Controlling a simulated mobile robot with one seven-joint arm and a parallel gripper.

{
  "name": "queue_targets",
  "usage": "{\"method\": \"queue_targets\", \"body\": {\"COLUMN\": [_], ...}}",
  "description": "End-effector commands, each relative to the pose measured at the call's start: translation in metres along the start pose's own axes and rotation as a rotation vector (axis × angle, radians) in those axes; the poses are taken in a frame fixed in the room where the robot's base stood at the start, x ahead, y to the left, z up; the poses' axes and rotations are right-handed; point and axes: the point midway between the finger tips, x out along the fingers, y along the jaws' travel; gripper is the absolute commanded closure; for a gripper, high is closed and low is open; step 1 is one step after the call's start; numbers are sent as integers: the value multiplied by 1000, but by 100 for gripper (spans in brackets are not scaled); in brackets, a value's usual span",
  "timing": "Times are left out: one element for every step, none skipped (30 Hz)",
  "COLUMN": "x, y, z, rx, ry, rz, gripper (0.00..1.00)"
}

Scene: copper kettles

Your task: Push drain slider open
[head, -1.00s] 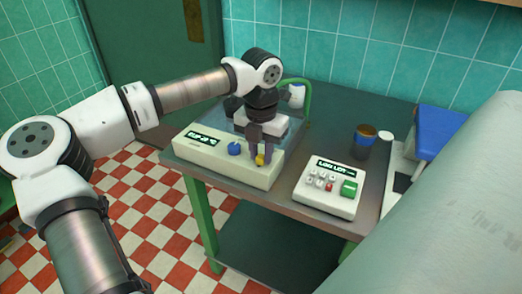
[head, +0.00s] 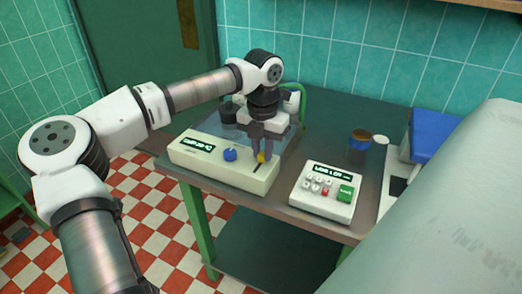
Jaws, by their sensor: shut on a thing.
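A cream bench machine (head: 215,173) with a small display and a blue knob (head: 230,154) stands at the left of the table. On the right of its top is a yellow slider knob (head: 261,157). A dark slot (head: 258,168) shows in front of the knob, toward the machine's front edge. My gripper (head: 262,152) points down from above and is shut on the yellow knob. The fingers hide part of the knob and the far end of the slot.
A cream keypad box (head: 325,208) with a green button stands to the right. Behind it are a brown-and-blue jar (head: 360,141) and a small white lid (head: 381,140). A clear cover and a green hose (head: 302,98) are close behind my gripper.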

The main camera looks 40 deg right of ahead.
Motion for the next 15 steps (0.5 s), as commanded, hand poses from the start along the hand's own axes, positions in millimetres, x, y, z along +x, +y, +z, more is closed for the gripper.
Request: {"method": "queue_targets", "body": {"x": [-2, -2, -2, -2, -2, -2, -2, -1, -1, -1, -1, -1, -1, -2, -3], "y": [0, 0, 0, 0, 0, 0, 0, 0, 0, 0, 0, 0, 0, 0, 0], "z": [3, 3, 2, 2, 2, 2, 2, 2, 2, 2, 2, 2, 1, 1, 2], "rx": [-2, -2, -2, -2, -2, -1, -1, -1, -1, -1, -1, -1, -1, -1, -1], "ry": [-12, -12, -11, -11, -10, -9, -9, -9, -8, -8, -8, -7, -7, -7, -7], "rz": [1, 1, 1, 1, 1, 1, 0, 0, 0, 0, 0, 0, 0, 0, 1], "gripper": [80, 76, 71, 67, 63, 58, 58, 58, 58, 58, 58, 58, 58, 58, 58]}}
